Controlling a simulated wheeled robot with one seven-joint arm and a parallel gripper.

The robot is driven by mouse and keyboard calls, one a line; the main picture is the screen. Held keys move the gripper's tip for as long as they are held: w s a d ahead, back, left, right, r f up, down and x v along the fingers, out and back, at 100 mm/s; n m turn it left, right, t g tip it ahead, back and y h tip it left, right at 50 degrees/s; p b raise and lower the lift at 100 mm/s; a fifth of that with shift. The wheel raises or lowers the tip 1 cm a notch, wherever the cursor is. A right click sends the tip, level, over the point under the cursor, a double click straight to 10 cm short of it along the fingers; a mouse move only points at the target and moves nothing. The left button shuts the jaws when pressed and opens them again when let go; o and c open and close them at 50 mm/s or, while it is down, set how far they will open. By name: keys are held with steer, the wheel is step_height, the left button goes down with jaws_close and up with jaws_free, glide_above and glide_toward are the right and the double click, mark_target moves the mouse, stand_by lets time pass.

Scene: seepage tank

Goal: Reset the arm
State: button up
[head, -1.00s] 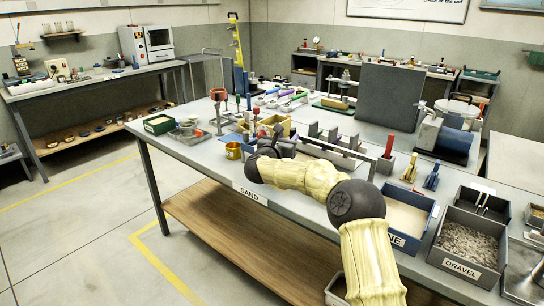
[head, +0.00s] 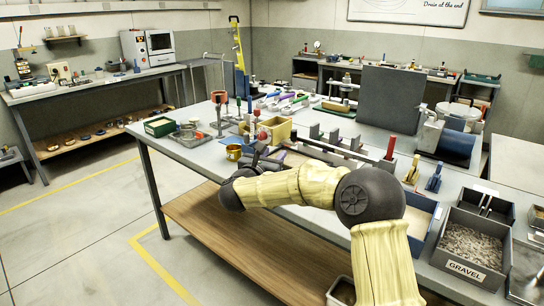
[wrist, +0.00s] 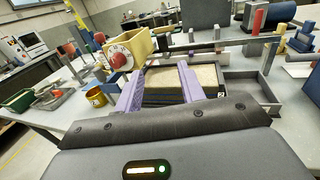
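My yellow-sleeved arm (head: 300,187) reaches from the lower right across the front edge of the grey bench. My gripper (head: 262,160) shows small and dark above the bench's front part in the head view. In the wrist view its two purple fingers (wrist: 160,80) stand apart, with nothing held between them. Beyond the fingers lies a frame or box with layered sand-coloured and dark contents (wrist: 180,78). Whether the fingertips touch anything cannot be told.
A brass cup (head: 234,152) stands close to the left of my gripper. A cream box (head: 275,130) with a red knob is behind it. Sand and gravel bins (head: 468,244) stand at the right. Open floor (head: 80,240) lies left of the bench.

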steer(key=shift+a, duration=0.1)
steer(key=s+d+f+m+g+y, duration=0.2)
steer(key=s+d+f+m+g, duration=0.4)
steer(key=s+m, duration=0.55)
steer(key=s+d+f+m+g+y, duration=0.25)
steer(key=s+d+f+m, duration=0.45)
steer(key=s+d+m, duration=0.4)
steer(key=s+d+f+m+g+y, duration=0.1)
steer(key=s+d+f+m+g, duration=0.45)
steer(key=s+m, duration=0.6)
step_height(320, 180, up, 23)
steer(key=s+n+p, duration=0.1)
steer(key=p, duration=2.2)
steer(key=shift+s+a+n, duration=0.2)
steer(key=shift+s+n, duration=0.1)
steer(key=shift+n, duration=0.1)
